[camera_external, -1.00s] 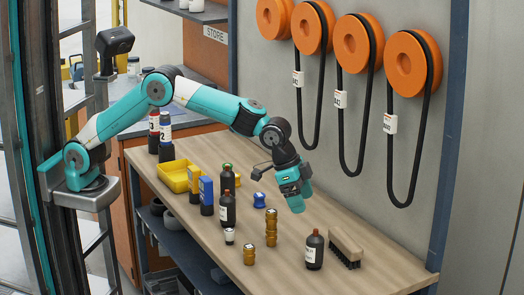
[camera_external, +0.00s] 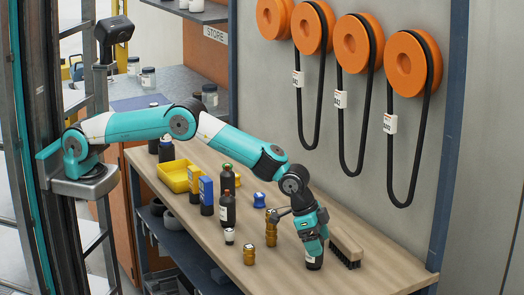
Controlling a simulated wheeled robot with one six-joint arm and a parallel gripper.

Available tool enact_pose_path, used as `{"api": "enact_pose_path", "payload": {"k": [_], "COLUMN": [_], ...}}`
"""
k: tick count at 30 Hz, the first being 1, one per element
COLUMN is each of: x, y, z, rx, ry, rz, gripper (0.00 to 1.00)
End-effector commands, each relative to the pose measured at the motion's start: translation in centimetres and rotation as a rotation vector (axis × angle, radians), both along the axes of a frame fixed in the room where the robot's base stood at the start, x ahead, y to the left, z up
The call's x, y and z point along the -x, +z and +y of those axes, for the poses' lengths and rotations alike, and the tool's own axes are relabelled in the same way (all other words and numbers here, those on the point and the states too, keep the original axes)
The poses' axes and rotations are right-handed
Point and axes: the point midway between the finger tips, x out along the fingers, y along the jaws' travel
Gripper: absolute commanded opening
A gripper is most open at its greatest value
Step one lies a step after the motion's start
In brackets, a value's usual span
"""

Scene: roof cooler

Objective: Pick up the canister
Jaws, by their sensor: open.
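My gripper (camera_external: 313,243) points down over a dark bottle with a white label (camera_external: 314,264) near the front right of the bench. It hides the upper part of this bottle. The jaws are open; I cannot tell whether they are around the bottle or just above it. Which thing is the canister is not clear. Other upright containers stand to the left: a dark bottle with a white label (camera_external: 228,210), one with a green top (camera_external: 227,178), a blue cylinder (camera_external: 206,195) and a yellow and blue one (camera_external: 194,184).
A brush (camera_external: 346,248) lies close to the right of my gripper. A yellow tray (camera_external: 174,178) sits farther back.

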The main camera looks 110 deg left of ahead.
Motion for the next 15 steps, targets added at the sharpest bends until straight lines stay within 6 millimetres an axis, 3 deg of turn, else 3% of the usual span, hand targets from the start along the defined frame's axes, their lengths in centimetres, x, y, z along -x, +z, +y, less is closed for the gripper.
{"api": "enact_pose_path", "payload": {"k": [5,13,15], "x": [-0.02,-0.01,-0.05], "y": [0.0,0.03,0.12], "z": [0.0,-0.01,-0.01], "rx": [0.0,0.0,0.0], "ry": [0.0,0.0,0.0], "rz": [-0.001,-0.001,-0.002], "gripper": [0.8,0.2,0.17]}}
